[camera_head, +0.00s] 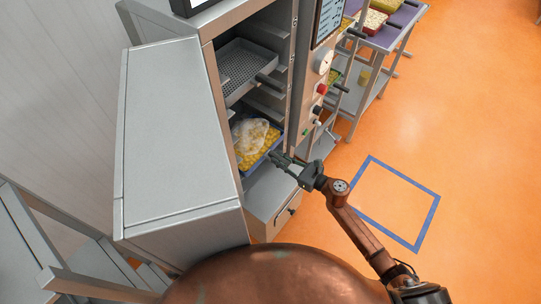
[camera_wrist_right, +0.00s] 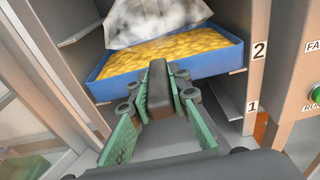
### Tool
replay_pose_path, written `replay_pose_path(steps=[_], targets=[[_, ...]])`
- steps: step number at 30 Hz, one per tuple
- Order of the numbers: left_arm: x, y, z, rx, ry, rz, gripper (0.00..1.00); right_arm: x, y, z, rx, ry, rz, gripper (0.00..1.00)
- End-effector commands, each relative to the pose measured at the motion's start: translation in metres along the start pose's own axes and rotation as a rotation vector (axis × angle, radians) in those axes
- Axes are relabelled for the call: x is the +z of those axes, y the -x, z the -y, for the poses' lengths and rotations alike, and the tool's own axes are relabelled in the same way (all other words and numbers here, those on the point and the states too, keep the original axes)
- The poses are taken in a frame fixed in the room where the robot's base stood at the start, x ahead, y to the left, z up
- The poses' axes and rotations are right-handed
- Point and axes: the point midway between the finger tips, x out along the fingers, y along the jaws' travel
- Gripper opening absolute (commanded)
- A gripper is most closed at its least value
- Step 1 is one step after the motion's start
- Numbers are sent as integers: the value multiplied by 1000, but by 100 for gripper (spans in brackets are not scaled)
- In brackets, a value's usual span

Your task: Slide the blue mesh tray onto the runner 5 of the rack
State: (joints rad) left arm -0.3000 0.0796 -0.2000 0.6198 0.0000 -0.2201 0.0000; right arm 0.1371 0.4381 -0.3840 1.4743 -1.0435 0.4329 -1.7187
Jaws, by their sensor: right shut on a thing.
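The blue tray (camera_head: 262,159) sits low in the open metal cabinet, with yellow pieces and a clear, whitish bag on it. In the right wrist view, the blue tray (camera_wrist_right: 205,61) is beside the number 2 on the right post. A dark handle (camera_wrist_right: 180,70) sticks out from its front. My right gripper (camera_head: 281,160) is at the tray's front; in the wrist view the gripper (camera_wrist_right: 170,96) has its green-padded fingers on either side of the handle, shut on it. The tray's rear is hidden. My left gripper is not in view.
A grey mesh tray (camera_head: 245,68) with a dark handle is higher in the cabinet (camera_head: 168,125). Empty ledges lie between the trays. A control panel (camera_head: 322,75) borders the opening at right. A purple-topped cart (camera_head: 385,40) stands beyond. The orange floor with a blue square outline (camera_head: 428,222) is clear.

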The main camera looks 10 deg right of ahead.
Motion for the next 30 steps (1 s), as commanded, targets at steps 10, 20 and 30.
replay_pose_path(steps=[10,20,30], targets=[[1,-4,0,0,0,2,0,-3,37,0,0,1,3,0],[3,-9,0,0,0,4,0,-8,72,0,1,-1,3,0],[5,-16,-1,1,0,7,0,-12,108,0,0,0,3,0]])
